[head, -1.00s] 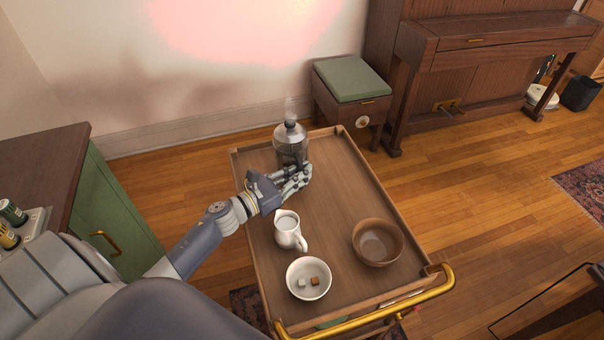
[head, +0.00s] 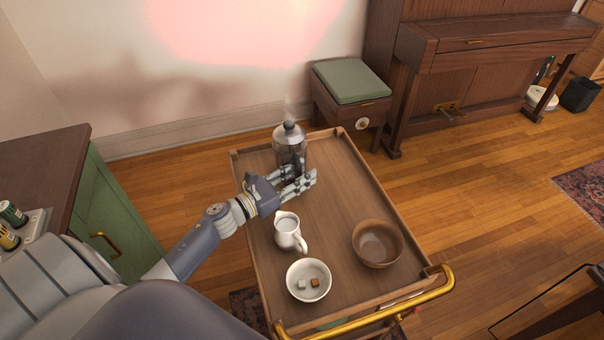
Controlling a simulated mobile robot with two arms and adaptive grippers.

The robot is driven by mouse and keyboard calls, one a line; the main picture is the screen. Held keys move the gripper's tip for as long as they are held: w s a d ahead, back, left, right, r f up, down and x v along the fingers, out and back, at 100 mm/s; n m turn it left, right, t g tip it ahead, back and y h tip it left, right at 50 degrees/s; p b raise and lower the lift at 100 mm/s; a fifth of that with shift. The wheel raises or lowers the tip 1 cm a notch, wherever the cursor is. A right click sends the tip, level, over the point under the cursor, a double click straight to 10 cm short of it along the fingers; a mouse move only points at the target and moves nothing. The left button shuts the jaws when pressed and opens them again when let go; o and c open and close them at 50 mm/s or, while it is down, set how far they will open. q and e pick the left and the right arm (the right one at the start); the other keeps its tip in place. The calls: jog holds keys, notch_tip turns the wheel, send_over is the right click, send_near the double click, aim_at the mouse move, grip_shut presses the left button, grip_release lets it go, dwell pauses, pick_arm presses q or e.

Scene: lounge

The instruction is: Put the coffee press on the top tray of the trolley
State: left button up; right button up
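The coffee press (head: 289,145), a glass and steel pot with a dark knob and faint steam above it, stands upright at the far end of the trolley's top tray (head: 345,213). My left gripper (head: 302,179) is just on the near side of the press, low over the tray. Its fingers look spread apart around or beside the handle. They cover the lower part of the press, so any contact is hard to see. My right gripper is not in view.
On the same tray are a white milk jug (head: 288,232), a white bowl with cubes (head: 309,279) and a brown wooden bowl (head: 377,243). A gold handle (head: 375,311) runs along the near end. The tray's right middle is clear. A green cabinet (head: 120,209) is on the left.

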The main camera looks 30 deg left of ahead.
pick_arm(q)
jog(key=b+v, duration=0.1)
jog(key=v, duration=0.9)
jog(key=shift+s+f, duration=0.15)
jog(key=shift+s, duration=0.1)
jog(key=shift+s+a, duration=0.25)
jog(key=shift+s, duration=0.3)
